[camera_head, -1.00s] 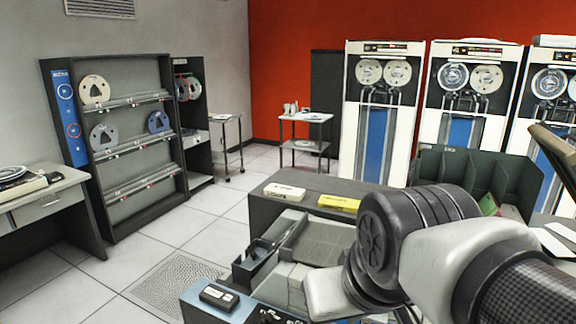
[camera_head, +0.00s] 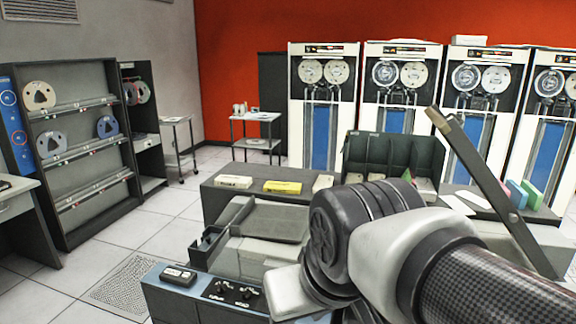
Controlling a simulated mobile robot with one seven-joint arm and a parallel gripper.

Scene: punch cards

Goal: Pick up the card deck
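Several block-shaped items that look like card decks lie on the dark counter (camera_head: 215,203). A cream block (camera_head: 233,182) is at its left, a yellow block (camera_head: 283,187) is beside it, and a paler block (camera_head: 323,182) is partly behind my arm. I cannot tell which one is the card deck. A blue block (camera_head: 516,193) and a green block (camera_head: 533,199) stand at the right. My arm crosses the lower right in front of the counter. My gripper is out of sight.
A grey machine with a control panel (camera_head: 232,291) stands in front of the counter. A dark divided rack (camera_head: 395,150) sits on the counter. Tape cabinets (camera_head: 322,110) line the back. Tape shelves (camera_head: 80,155) stand left, with free floor (camera_head: 150,235) between.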

